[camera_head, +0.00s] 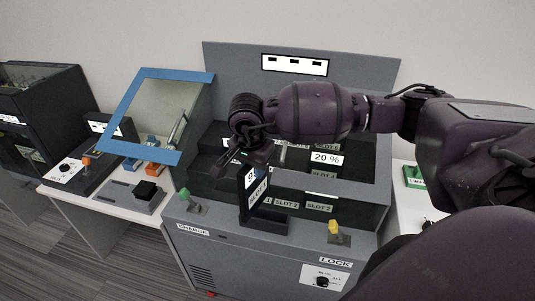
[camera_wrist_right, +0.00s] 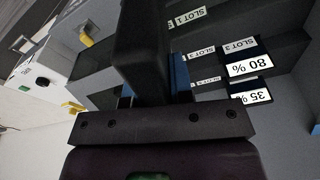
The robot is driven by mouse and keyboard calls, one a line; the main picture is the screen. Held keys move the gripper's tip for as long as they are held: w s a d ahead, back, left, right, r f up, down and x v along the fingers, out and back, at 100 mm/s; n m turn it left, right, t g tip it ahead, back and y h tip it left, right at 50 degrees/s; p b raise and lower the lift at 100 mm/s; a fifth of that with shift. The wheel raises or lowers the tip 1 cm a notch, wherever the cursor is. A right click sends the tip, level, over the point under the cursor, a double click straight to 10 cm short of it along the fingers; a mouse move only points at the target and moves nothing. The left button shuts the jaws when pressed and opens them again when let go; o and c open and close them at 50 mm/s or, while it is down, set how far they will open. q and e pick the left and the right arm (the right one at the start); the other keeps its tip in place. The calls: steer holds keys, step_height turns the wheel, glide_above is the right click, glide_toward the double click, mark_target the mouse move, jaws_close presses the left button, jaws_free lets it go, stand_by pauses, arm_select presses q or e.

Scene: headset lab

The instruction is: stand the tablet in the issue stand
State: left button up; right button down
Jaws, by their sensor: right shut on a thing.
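The tablet (camera_head: 242,181) is a dark, thin slab, upright in the head view at the front of the grey cabinet. My right gripper (camera_head: 249,156) is shut on its upper end, from above. In the right wrist view the tablet (camera_wrist_right: 140,45) is a large dark block between the fingers of my right gripper (camera_wrist_right: 152,88). The black issue stand (camera_head: 268,224) is on the cabinet's front ledge, directly below the tablet. The tablet's lower end meets the stand in the picture; I cannot tell whether it is seated. My left gripper is not in view.
The cabinet bay holds other tablets, one marked 20 % (camera_head: 325,158); the wrist view shows one marked 80 % (camera_wrist_right: 247,65). A green lever (camera_head: 185,193) and a yellow lever (camera_head: 334,228) flank the stand. A blue-framed cover (camera_head: 120,150) stands open at left.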

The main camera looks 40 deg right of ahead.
mark_target(266, 180)
steer(key=d+m, duration=0.1)
steer(key=m, duration=0.4)
steer(key=d+m+g+p, duration=0.1)
steer(key=m, duration=0.2)
steer(key=shift+w+d, duration=0.3)
steer(key=shift+w, duration=0.05)
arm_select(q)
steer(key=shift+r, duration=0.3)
arm_select(e)
steer(key=m, duration=0.4)
steer(key=d+m+g, duration=0.1)
steer(key=m, duration=0.2)
steer(key=shift+f, duration=0.25)
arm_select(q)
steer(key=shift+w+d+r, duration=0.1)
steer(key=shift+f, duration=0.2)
arm_select(e)
steer(key=shift+f, duration=0.1)
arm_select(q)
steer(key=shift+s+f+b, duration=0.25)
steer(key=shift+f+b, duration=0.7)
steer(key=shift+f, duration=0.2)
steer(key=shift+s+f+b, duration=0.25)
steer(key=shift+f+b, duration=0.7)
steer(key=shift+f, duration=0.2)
arm_select(e)
steer(key=shift+f, duration=2.8)
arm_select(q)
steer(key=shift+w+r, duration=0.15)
